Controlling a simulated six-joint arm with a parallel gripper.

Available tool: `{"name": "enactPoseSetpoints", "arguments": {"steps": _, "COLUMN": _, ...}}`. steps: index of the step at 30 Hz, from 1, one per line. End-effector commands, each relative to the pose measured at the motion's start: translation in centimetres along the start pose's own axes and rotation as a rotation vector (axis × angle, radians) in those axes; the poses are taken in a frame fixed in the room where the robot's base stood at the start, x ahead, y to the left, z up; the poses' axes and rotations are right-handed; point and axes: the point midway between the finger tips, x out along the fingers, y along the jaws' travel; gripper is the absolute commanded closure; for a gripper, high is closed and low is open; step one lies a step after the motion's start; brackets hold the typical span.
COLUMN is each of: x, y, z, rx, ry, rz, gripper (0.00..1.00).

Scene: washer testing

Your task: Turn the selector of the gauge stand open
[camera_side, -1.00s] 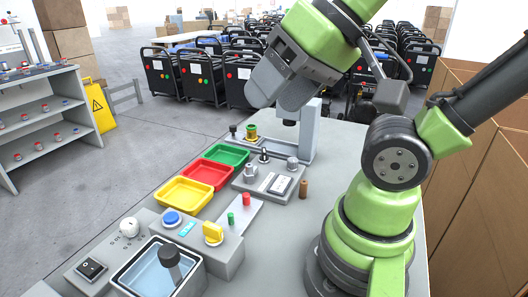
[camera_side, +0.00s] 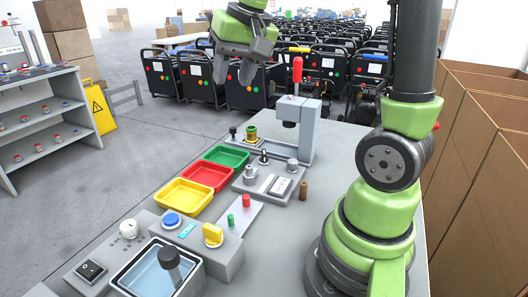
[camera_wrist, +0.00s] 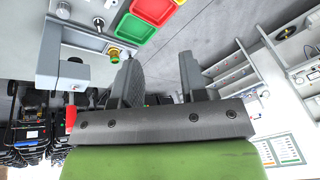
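I cannot tell for sure which unit is the gauge stand. A grey plate (camera_side: 268,181) at mid-table carries metal knobs, a black-tipped lever (camera_side: 263,156) and a white display panel (camera_side: 281,186). My gripper (camera_side: 234,78) is high above the table's far end, clear of these units. Its fingers are apart and empty; the gap also shows in the wrist view (camera_wrist: 160,82).
A grey press (camera_side: 305,130) with a red handle (camera_side: 297,70) stands at the table's back. Green (camera_side: 227,154), red (camera_side: 205,175) and yellow (camera_side: 183,196) trays line the left edge. A water basin (camera_side: 150,275) is at the front. The air around my gripper looks free.

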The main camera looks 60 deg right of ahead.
Motion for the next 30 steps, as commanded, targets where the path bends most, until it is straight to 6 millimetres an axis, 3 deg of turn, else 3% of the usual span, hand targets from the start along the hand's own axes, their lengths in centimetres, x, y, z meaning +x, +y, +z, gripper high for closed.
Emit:
{"name": "enactPoseSetpoints", "arguments": {"steps": 1, "x": 1.7, "y": 1.1, "z": -1.9, "rx": 0.043, "ry": -0.029, "rz": 0.037, "gripper": 0.61}}
{"name": "enactPoseSetpoints", "arguments": {"steps": 6, "x": 7.3, "y": 5.9, "z": -6.6, "rx": 0.169, "ry": -0.109, "rz": 0.134, "gripper": 0.61}}
{"name": "enactPoseSetpoints", "arguments": {"steps": 10, "x": 11.8, "y": 10.4, "z": -8.6, "rx": 0.260, "ry": -0.169, "rz": 0.194, "gripper": 0.61}}
{"name": "enactPoseSetpoints", "arguments": {"steps": 15, "x": 15.9, "y": 14.8, "z": -9.2, "rx": 0.342, "ry": -0.225, "rz": 0.242, "gripper": 0.61}}
{"name": "enactPoseSetpoints", "arguments": {"steps": 23, "x": 18.2, "y": 16.8, "z": -8.9, "rx": 0.370, "ry": -0.247, "rz": 0.259, "gripper": 0.61}}
{"name": "enactPoseSetpoints", "arguments": {"steps": 30, "x": 22.1, "y": 17.5, "z": -7.6, "rx": 0.369, "ry": -0.249, "rz": 0.259, "gripper": 0.61}}
